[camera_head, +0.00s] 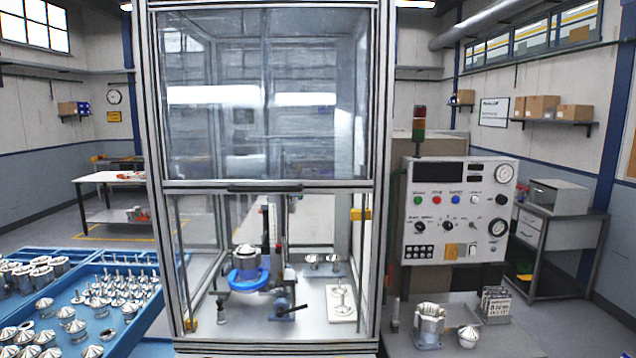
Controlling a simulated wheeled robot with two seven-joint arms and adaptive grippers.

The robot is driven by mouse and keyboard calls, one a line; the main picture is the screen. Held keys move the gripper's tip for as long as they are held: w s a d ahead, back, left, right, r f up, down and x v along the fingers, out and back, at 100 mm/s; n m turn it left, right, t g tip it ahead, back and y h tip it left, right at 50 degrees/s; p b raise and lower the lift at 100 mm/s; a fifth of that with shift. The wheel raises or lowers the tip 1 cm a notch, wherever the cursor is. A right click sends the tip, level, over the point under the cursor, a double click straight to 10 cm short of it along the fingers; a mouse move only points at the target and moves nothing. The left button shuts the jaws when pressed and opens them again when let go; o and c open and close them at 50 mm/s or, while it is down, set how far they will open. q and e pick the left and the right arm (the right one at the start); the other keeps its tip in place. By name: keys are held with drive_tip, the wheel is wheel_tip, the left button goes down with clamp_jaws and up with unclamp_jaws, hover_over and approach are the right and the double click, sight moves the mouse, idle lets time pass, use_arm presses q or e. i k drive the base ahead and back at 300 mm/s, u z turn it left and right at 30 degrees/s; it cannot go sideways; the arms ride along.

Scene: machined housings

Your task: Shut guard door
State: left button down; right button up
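The guard door (262,110) is a clear panel in a metal frame at the front of the tall machine enclosure (158,200). It covers the upper part of the front, and the lower part below it is open. A dark bar handle (265,187) runs along the door's bottom rail. Through the opening I see a blue ring-shaped holder (249,279) with a machined housing (246,257) on it, and a stand with a dark lever beside it. Neither of my grippers is in view.
Blue trays (75,258) with several metal parts lie at the left. A control panel (455,212) with buttons and gauges stands at the right, with a housing (429,322) and a cone-topped part (468,336) on the surface below. The space before the door looks clear.

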sight(156, 22)
drive_tip(key=z, duration=0.85)
drive_tip(key=i, duration=0.8)
drive_tip(key=u, duration=0.5)
